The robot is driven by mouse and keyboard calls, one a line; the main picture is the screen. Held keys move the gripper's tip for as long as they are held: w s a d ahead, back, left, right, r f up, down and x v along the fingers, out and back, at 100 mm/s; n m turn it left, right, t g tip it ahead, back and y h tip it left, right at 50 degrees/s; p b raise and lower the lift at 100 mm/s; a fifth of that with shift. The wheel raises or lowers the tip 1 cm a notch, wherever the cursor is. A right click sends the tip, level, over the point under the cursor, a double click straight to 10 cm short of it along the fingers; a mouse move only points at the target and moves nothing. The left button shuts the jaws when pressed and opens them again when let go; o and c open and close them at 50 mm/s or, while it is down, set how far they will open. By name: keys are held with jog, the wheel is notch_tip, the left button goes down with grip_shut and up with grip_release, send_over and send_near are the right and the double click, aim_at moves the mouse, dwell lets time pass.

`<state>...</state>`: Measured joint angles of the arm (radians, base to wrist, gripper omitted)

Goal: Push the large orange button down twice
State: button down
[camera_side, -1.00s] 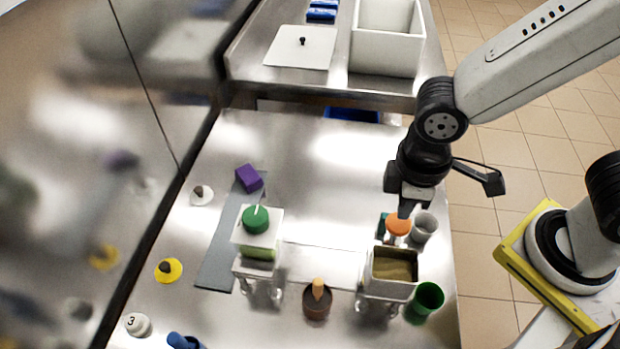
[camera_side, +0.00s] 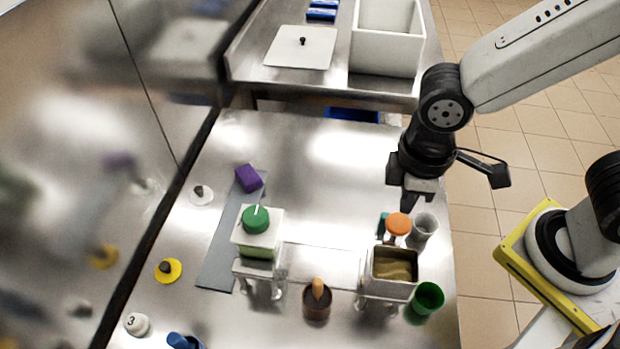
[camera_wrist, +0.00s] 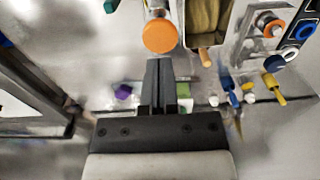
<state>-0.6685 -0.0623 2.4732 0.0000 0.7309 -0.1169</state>
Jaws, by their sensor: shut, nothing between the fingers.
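The large orange button (camera_side: 398,223) is a round orange cap on a stem beside the olive-filled container. In the wrist view the orange button (camera_wrist: 161,36) lies just beyond the fingertips. My gripper (camera_side: 406,207) is shut and empty, pointing down. Its tips are a little above and behind the button in the side view. In the wrist view the shut fingers of my gripper (camera_wrist: 158,62) come close below the button's edge. I cannot tell for certain whether they touch it, but a gap seems to show in the side view.
A grey cup (camera_side: 425,227) stands right of the button, and a metal container (camera_side: 395,289) stands in front of it. A green cup (camera_side: 427,297) is nearby. The table behind the button is clear.

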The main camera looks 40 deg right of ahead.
jog(key=shift+r, duration=1.7)
jog(key=shift+d, duration=0.1)
jog(key=shift+w+d+f+m, duration=0.3)
jog(key=shift+w+d, duration=0.1)
jog(key=shift+w, duration=0.1)
jog(key=w+d+f+m+t, duration=0.1)
jog(key=w+d+f+m, duration=0.2)
jog(key=d, duration=0.4)
jog(key=w+d+f+m+t, duration=0.1)
jog(key=w+d+f+m, duration=0.2)
jog(key=d, duration=0.5)
jog(key=shift+w+m+t, duration=0.3)
jog(key=shift+w+m, duration=0.15)
jog(key=shift+m, duration=0.75)
